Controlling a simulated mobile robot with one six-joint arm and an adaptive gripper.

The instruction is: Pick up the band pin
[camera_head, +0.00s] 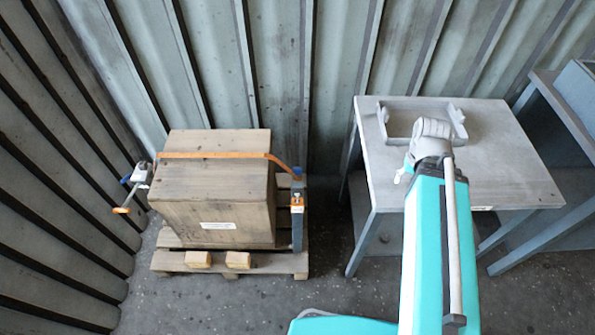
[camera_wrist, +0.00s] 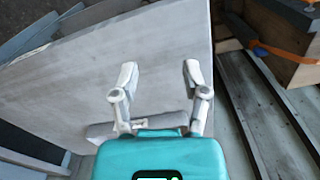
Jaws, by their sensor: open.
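My gripper (camera_wrist: 160,70) is open and empty in the wrist view, its two grey fingers spread above the bare table top. In the head view my arm reaches over the table, and the fingers cannot be made out. An orange band (camera_head: 215,155) runs across the top of a wooden crate (camera_head: 215,195) and down toward a grey post (camera_head: 297,225) on the crate's right. The post carries a blue top and small grey and orange fittings (camera_head: 297,200). I cannot tell the band pin apart there. The band also shows in the wrist view (camera_wrist: 285,51), far from my fingers.
The crate stands on a pallet (camera_head: 195,262) with two wood blocks in front. A clamp-like fitting with an orange handle (camera_head: 126,208) is on its left. A grey bracket (camera_head: 398,107) lies on the table (camera_head: 505,155). A gap of floor separates pallet and table. Corrugated walls stand behind and left.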

